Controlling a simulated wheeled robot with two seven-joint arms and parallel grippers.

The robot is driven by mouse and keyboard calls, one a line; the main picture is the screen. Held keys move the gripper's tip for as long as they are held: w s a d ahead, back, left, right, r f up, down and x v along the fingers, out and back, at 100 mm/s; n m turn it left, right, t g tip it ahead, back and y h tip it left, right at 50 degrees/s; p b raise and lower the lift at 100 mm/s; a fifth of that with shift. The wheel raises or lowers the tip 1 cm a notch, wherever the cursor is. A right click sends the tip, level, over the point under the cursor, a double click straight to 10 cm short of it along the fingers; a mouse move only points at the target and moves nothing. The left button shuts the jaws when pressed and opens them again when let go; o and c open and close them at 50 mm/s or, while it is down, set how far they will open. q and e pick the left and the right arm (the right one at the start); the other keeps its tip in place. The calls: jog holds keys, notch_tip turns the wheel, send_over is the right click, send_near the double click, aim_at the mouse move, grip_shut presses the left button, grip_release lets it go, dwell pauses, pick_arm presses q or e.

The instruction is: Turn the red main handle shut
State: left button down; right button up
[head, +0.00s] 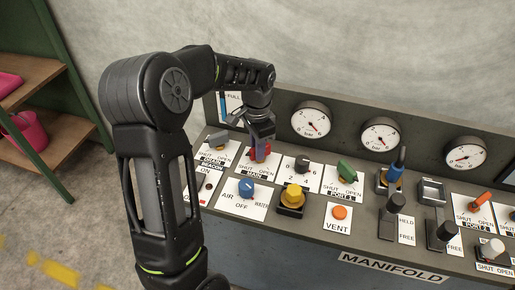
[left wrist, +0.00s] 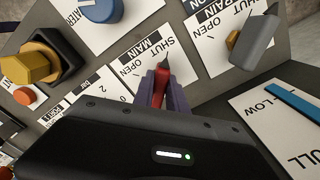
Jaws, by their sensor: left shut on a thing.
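The red main handle (head: 261,153) sits on the white plate marked MAIN, SHUT and OPEN on the manifold panel. My left gripper (head: 262,143) comes down on it from above and is shut on it. In the left wrist view the red handle (left wrist: 160,88) stands between the two fingers (left wrist: 161,98) of that gripper. Its dark tip lies by the SHUT lettering, with OPEN off to the left. The fingers hide part of the handle and the plate. My right gripper is in neither view.
The grey drain handle (head: 216,140) stands close to the left of the main plate. A blue knob (head: 246,188), a black knob (head: 302,164) and a green handle (head: 346,171) are nearby. Gauges (head: 311,119) line the raised back. Shelves (head: 30,75) stand at the far left.

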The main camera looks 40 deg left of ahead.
pick_arm(q)
jog(key=c, duration=1.3)
grip_release()
jog(key=shift+c, duration=0.2)
jog(key=shift+r+b, duration=0.4)
jog(key=shift+r, duration=3.5)
